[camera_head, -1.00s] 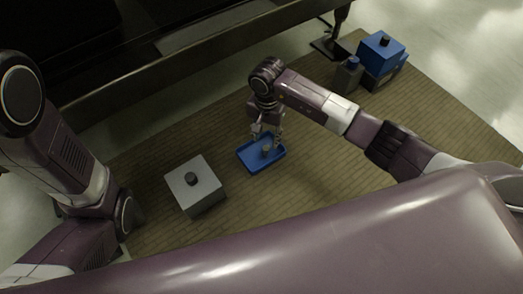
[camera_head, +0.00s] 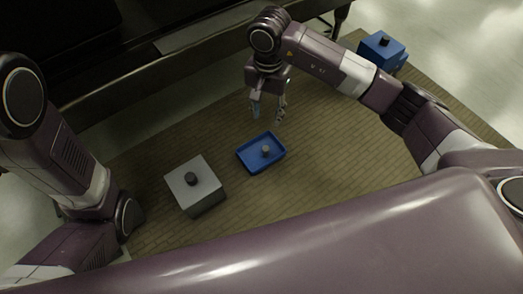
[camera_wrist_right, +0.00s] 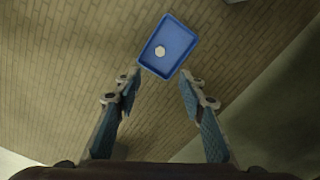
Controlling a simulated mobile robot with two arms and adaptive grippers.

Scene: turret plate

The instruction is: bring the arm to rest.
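My right gripper (camera_head: 267,108) is open and empty, raised above the mat behind the blue tray (camera_head: 245,155). In the right wrist view its two fingers (camera_wrist_right: 159,100) are spread apart with nothing between them. The blue tray also shows ahead of the fingertips in that view (camera_wrist_right: 180,38). A small grey piece (camera_head: 265,149) stands in the tray, apart from the gripper; it shows in the wrist view too (camera_wrist_right: 160,51). My left arm is at the left of the head view, and its gripper is not in view.
A light grey box (camera_head: 207,188) with a dark knob (camera_head: 191,178) on top stands left of the tray. The woven mat (camera_head: 330,150) is bare right of the tray.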

